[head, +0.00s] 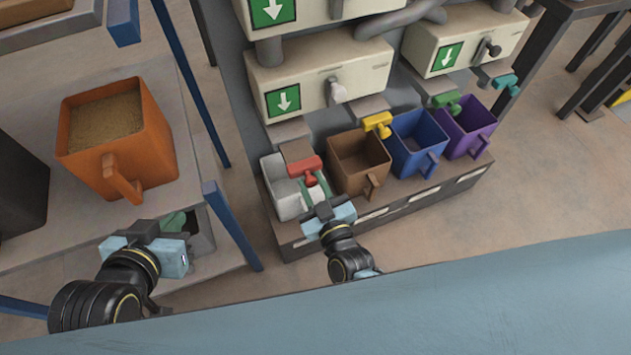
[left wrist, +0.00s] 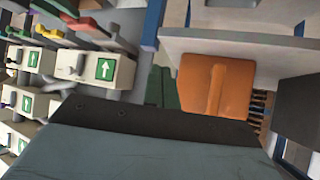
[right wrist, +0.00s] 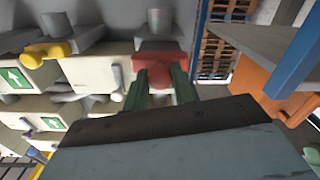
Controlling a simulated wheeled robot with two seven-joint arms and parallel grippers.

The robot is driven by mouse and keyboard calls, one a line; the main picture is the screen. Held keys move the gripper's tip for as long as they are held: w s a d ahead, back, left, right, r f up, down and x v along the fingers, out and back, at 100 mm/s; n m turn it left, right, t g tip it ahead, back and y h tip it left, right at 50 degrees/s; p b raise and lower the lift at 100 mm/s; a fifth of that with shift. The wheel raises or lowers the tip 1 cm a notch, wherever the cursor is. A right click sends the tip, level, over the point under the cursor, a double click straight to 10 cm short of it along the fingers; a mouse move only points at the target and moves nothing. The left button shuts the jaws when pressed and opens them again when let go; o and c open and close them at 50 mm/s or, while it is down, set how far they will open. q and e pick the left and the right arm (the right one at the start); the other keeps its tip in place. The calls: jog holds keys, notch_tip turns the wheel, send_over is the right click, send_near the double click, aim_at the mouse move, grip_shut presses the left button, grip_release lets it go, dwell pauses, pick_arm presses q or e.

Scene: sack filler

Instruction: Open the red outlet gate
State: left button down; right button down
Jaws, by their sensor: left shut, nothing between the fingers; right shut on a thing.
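The red outlet gate (head: 303,166) sits under a chute above the white bin (head: 283,202). It also shows in the right wrist view (right wrist: 160,66), between my green fingers. My right gripper (head: 314,184) is shut on the gate's red handle. In the right wrist view its fingers (right wrist: 161,88) lie on both sides of the handle. My left gripper (head: 172,222) is shut and empty, beside the shelf at the left, below the orange bin. Its green fingers (left wrist: 164,88) are together in the left wrist view.
The orange bin (head: 146,150) with grainy fill stands on the left shelf. A brown bin (head: 350,172), a blue bin (head: 408,155) and a purple bin (head: 470,128) stand right of the white one. Yellow (head: 378,124), green (head: 447,101) and teal (head: 506,84) gates sit above. A blue post (head: 232,225) stands between my grippers.

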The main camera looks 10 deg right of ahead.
jog(key=c, duration=1.6)
grip_release()
jog(key=shift+s+f, duration=0.15)
jog(key=shift+s, duration=0.1)
pick_arm(q)
jog(key=shift+s, duration=0.1)
pick_arm(e)
jog(key=o, duration=0.5)
jog(key=shift+c, duration=0.2)
jog(key=shift+d, duration=0.1)
pick_arm(q)
jog(key=s+a+f+g+y+p, duration=0.2)
jog(key=s+a+f+g+p, duration=0.1)
jog(key=s+f+g, duration=0.4)
jog(key=shift+s+a+f+p, duration=0.35)
jog(key=shift+s+a+f, duration=0.1)
jog(key=shift+s+a, duration=0.4)
pick_arm(e)
jog(key=s+d, duration=0.2)
jog(key=s, duration=1.1)
jog(key=shift+d, duration=0.25)
jog(key=shift+r, duration=0.2)
